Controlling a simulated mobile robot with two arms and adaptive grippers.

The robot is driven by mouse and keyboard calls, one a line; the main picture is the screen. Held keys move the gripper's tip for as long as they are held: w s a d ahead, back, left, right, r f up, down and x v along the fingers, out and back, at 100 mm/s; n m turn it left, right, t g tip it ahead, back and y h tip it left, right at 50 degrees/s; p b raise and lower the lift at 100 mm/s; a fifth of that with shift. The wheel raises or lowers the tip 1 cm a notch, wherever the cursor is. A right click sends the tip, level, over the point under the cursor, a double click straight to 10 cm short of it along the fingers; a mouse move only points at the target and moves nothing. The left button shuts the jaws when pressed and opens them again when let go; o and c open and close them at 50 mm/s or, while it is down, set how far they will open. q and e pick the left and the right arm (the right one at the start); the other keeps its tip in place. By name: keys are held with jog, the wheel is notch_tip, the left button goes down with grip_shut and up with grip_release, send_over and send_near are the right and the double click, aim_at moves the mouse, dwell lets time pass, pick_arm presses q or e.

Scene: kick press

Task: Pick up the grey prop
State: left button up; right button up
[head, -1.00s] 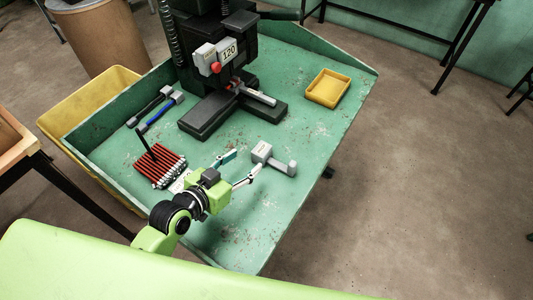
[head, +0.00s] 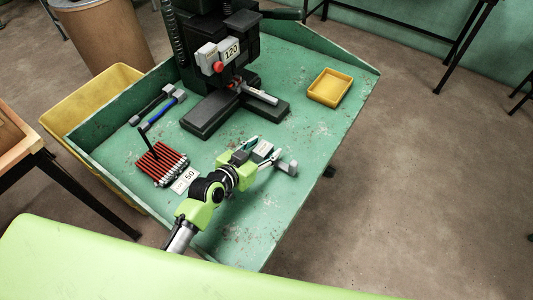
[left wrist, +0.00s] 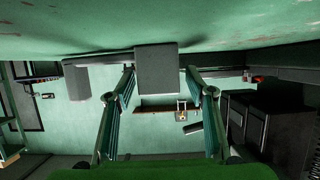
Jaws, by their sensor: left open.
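The grey prop (head: 290,168) lies on the green bench top, right of centre in the head view. It has a block with a pale label at one end and a small upright piece at the other. My left gripper (head: 265,146) is open, with one finger on each side of the block. In the left wrist view the prop's block (left wrist: 157,70) shows between and beyond the two open fingers (left wrist: 160,85), with a gap on each side. Its smaller end (left wrist: 76,82) shows to the left. My right gripper is not in view.
The black press (head: 225,65) with a "120" plate stands behind the gripper. A yellow tray (head: 329,88) sits at the right. Red rods (head: 160,165), a "50" card (head: 185,180) and blue-handled tool (head: 162,112) lie left. The bench's front right is clear.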

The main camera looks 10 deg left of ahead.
pick_arm(q)
grip_shut()
jog(key=shift+r, duration=0.1)
jog(key=shift+r, duration=0.1)
jog(key=shift+r, duration=0.3)
notch_tip(320, 180, up, 2)
jog(key=shift+r, duration=0.1)
jog(key=w+a+r+b, duration=0.2)
jog(key=w+a+r, duration=0.1)
jog(key=a+r, duration=0.7)
jog(key=a, duration=0.3)
jog(key=shift+a+b, duration=0.3)
jog(key=shift+w, duration=0.1)
